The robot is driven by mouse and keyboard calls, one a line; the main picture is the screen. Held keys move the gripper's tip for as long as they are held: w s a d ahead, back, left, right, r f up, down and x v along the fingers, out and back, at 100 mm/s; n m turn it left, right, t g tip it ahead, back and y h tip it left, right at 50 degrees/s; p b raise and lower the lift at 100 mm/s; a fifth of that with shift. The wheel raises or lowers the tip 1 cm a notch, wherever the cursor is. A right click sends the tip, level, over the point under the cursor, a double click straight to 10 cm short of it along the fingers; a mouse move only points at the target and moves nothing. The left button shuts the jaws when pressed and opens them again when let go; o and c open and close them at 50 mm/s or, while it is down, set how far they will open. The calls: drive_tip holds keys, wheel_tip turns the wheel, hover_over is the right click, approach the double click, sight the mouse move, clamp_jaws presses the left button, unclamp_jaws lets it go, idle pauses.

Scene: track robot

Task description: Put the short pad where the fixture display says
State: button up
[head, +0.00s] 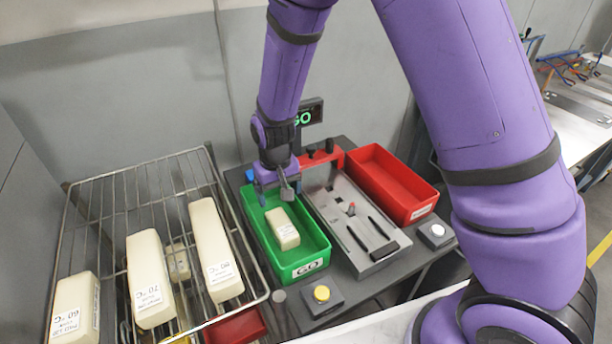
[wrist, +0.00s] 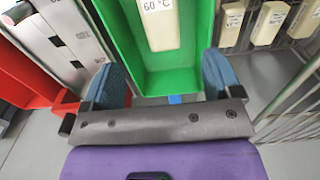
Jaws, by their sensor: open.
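The short pad (head: 284,228), a cream block, lies in the green bin (head: 306,269), whose front label reads GO. The fixture display (head: 309,112), partly hidden by my arm, shows green GO letters. My gripper (head: 277,186) is open and empty over the far end of the green bin, apart from the pad. In the wrist view, the blue fingers of my gripper (wrist: 165,80) are spread across the green bin (wrist: 180,84), and the pad (wrist: 157,20) shows a 60 °C mark.
The grey fixture (head: 345,210) stands between the green bin and an empty red bin (head: 392,184). A wire rack (head: 72,225) with several long cream pads is at left. A yellow button (head: 321,293) and a white button (head: 438,230) sit near the front edge.

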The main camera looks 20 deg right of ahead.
drive_tip(key=shift+r, duration=0.1)
drive_tip(key=s+d+r+t, duration=0.1)
drive_tip(key=s+d+r, duration=0.1)
drive_tip(key=d+r, duration=0.35)
drive_tip(key=s+d+r+m+y, duration=0.1)
drive_tip(key=s+d+r, duration=0.1)
drive_tip(key=r, duration=0.7)
drive_tip(key=s+d+r+t, duration=0.1)
drive_tip(key=s+d+r, duration=0.15)
drive_tip(key=r, duration=0.45)
drive_tip(key=s+d+r+t, duration=0.1)
drive_tip(key=s+d+r, duration=0.4)
drive_tip(key=s, duration=0.3)
drive_tip(key=s+d+r+m+t+h, duration=0.1)
drive_tip(key=s+d+r+t, duration=0.1)
drive_tip(key=s+d+r, duration=0.3)
drive_tip(key=s+r, duration=0.1)
drive_tip(key=s, duration=0.3)
drive_tip(key=shift+d, duration=0.2)
